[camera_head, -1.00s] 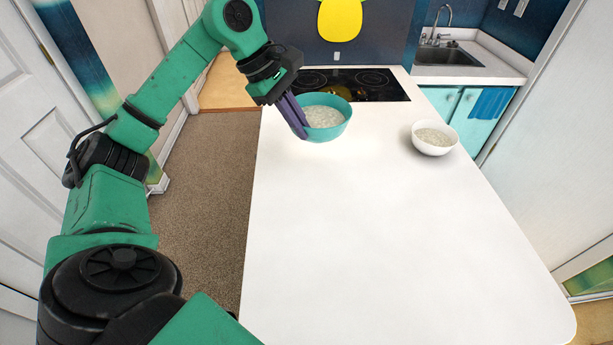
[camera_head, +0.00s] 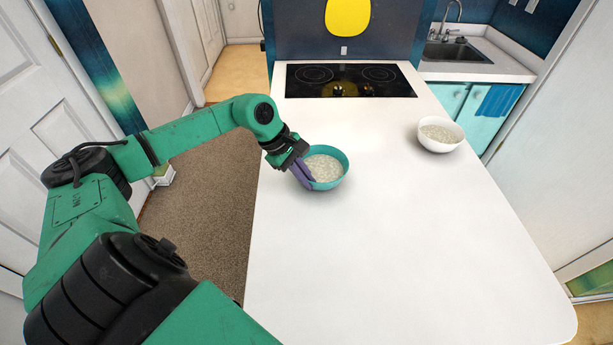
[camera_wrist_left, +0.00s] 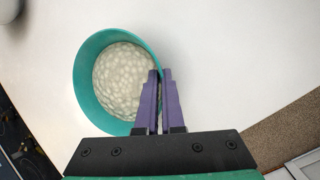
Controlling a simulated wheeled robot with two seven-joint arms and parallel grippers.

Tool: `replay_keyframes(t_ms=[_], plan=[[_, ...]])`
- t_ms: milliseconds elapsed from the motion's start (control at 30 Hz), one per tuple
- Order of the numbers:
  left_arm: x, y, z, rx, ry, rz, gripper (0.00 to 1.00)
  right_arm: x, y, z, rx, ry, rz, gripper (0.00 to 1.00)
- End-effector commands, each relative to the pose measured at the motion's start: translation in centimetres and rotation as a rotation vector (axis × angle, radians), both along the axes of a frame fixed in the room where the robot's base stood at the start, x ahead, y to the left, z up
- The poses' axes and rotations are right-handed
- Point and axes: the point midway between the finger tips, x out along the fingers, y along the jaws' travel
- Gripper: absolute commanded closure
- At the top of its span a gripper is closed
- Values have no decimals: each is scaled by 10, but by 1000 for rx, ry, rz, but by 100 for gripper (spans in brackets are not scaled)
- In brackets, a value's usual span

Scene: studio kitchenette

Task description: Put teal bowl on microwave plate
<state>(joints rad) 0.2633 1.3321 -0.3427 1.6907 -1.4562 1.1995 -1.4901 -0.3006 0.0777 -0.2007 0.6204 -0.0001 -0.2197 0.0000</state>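The teal bowl (camera_head: 332,184), filled with pale, grain-like contents, is over the far left part of the white counter. My left gripper (camera_head: 308,182) reaches it from the left, with its purple fingers at the bowl's near-left rim. In the left wrist view, the fingers (camera_wrist_left: 160,80) are almost together and pinch the wall of the bowl (camera_wrist_left: 88,88). The bowl looks about level. I cannot tell whether it touches the counter or hangs slightly above it. My right gripper is not in view. No microwave or microwave plate shows.
A white bowl (camera_head: 440,146) with similar contents stands on the counter (camera_head: 400,260) at the right. A black cooktop (camera_head: 350,82) lies at the far end, with a sink (camera_head: 458,52) beyond to the right. The counter's near and middle parts are clear.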

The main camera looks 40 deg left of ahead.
Motion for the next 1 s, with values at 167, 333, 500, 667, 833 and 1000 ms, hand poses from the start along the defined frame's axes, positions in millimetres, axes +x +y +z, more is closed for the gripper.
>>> replay_keyframes(t_ms=[167,333,500,667,833,1000], plan=[[1,0,-2,-1,-3,0,100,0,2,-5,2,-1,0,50],[0,0,-2,0,1,0,65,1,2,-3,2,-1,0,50],[0,0,-2,0,1,0,65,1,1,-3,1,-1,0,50],[0,1,3,2,1,1,65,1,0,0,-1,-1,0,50],[-8,13,23,9,1,1,65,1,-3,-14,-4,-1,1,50],[-14,24,44,9,2,4,65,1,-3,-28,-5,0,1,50]])
